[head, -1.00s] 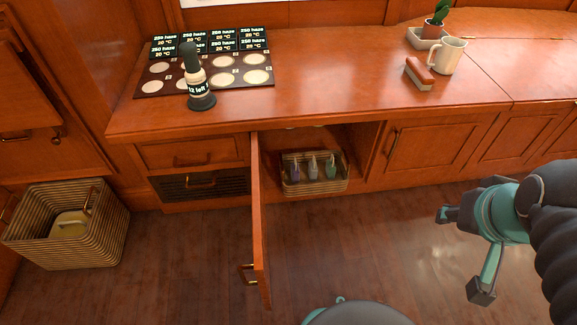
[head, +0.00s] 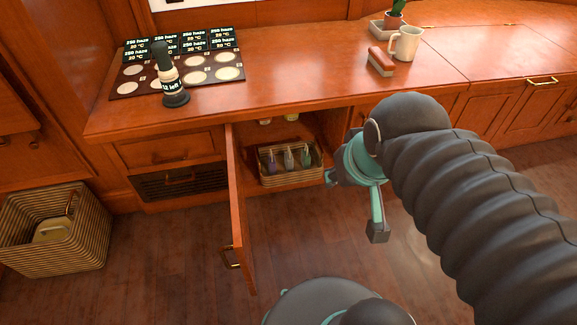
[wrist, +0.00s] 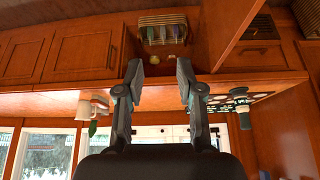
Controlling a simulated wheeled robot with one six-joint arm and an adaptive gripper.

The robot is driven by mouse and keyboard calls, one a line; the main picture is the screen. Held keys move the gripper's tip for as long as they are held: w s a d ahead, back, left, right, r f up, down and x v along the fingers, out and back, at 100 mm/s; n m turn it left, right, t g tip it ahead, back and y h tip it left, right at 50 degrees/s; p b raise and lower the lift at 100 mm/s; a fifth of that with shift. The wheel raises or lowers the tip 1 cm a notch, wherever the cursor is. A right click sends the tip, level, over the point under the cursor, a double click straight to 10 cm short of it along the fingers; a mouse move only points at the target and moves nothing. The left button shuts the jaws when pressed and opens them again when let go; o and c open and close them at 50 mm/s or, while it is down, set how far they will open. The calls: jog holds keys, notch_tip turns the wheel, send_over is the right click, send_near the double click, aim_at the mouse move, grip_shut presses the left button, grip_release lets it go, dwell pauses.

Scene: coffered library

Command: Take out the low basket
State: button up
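The low basket (head: 292,179) is a woven, striped basket in the low open cupboard under the counter. It holds several small bottles with purple, grey and green tones. The cupboard door (head: 238,205) stands open to the left of the basket. My gripper (head: 355,206) is to the right of the basket in the head view, apart from it, with fingers spread and empty. In the wrist view, which is upside down, the basket (wrist: 148,41) lies beyond the gap between the open fingertips (wrist: 160,70).
A larger woven basket (head: 88,240) with a pale item stands on the floor at left. Floor before the cupboard is clear.

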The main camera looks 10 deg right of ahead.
dwell(0.4)
jog(key=o, duration=0.3)
jog(key=m+y+b, duration=0.3)
jog(key=m+y, duration=0.8)
jog(key=m, duration=0.7)
send_near(288, 175)
jog(key=shift+g, duration=0.4)
jog(key=x, duration=1)
jog(key=shift+w, duration=0.25)
